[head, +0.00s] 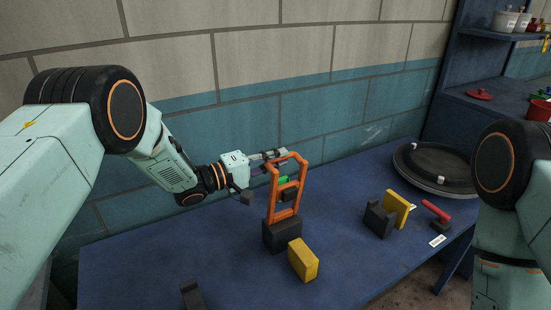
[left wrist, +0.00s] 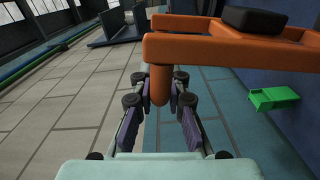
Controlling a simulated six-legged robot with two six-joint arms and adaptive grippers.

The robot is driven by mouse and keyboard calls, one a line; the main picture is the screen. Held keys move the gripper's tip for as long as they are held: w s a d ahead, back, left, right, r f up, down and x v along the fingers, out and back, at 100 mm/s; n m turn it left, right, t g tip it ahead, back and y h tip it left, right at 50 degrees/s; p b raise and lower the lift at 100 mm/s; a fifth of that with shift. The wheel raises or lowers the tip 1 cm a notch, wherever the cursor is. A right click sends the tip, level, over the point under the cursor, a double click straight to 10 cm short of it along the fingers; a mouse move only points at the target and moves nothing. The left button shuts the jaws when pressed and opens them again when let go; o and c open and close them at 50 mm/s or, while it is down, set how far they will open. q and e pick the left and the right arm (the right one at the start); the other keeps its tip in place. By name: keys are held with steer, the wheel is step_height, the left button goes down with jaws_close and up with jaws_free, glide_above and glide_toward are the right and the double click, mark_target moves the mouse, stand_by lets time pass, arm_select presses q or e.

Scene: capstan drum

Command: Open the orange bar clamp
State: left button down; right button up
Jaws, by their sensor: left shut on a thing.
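The orange bar clamp (head: 272,196) stands upright on a dark block (head: 282,236) on the blue table, a frame with crossbars. My left gripper (head: 272,161) comes in from the left at its upper end. In the left wrist view the fingers with purple pads (left wrist: 160,105) are shut on an orange peg (left wrist: 160,90) that sticks out from the clamp's orange bar (left wrist: 220,50). The far finger is partly hidden in the head view. My right gripper is out of view; only part of my right arm shows.
A yellow block (head: 302,260) lies in front of the dark block. To the right are a dark bracket (head: 378,220), another yellow block (head: 397,207), a red-handled tool (head: 436,211) and a round black tray (head: 437,187). A tiled wall stands behind.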

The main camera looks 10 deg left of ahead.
arm_select(q)
steer(key=c, duration=1.3)
jaws_free()
steer(key=shift+c, duration=0.2)
